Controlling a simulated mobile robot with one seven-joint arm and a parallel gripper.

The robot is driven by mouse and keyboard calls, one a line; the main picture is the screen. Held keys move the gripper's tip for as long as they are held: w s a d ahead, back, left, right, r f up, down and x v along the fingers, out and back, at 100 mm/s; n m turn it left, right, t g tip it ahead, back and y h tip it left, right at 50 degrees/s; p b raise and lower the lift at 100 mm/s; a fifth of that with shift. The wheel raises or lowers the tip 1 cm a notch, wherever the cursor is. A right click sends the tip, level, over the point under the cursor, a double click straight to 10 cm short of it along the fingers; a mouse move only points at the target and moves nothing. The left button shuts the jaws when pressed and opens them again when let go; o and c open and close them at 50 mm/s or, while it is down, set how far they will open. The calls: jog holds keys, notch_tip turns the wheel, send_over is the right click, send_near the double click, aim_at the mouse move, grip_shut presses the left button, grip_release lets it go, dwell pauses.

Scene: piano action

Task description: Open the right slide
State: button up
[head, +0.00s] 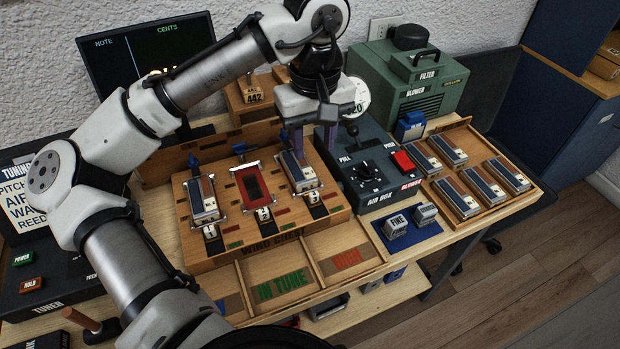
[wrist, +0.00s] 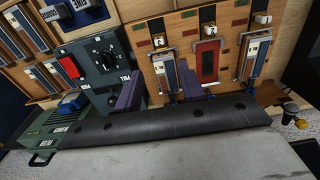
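The wind chest (head: 225,253) has three bays. Its right bay holds a striped reed block (head: 300,172), also seen in the wrist view (wrist: 170,76). The middle bay shows a red opening (head: 254,184), and the left bay holds another reed block (head: 203,199). Blue slide handles stand behind the left bay (head: 193,160) and middle bay (head: 239,149). The right slide's handle is hidden behind my gripper. My gripper (head: 313,149) points down at the back of the right bay. Its purple fingers are apart, and nothing shows held between them in the wrist view (wrist: 158,82).
The air box (head: 375,185) with lever, dial and red switch stands close on the right of the chest. The green blower (head: 408,85) is behind it. A tray (head: 470,220) of several reed blocks lies at right. A monitor (head: 120,60) stands at back left.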

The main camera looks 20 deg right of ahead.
aim_at(314, 193)
notch_tip(314, 193, down, 13)
jog(key=shift+s+r+p, duration=0.15)
jog(key=shift+r+p, duration=0.05)
jog(key=shift+p, duration=0.45)
jog(key=shift+c, duration=0.3)
grip_shut()
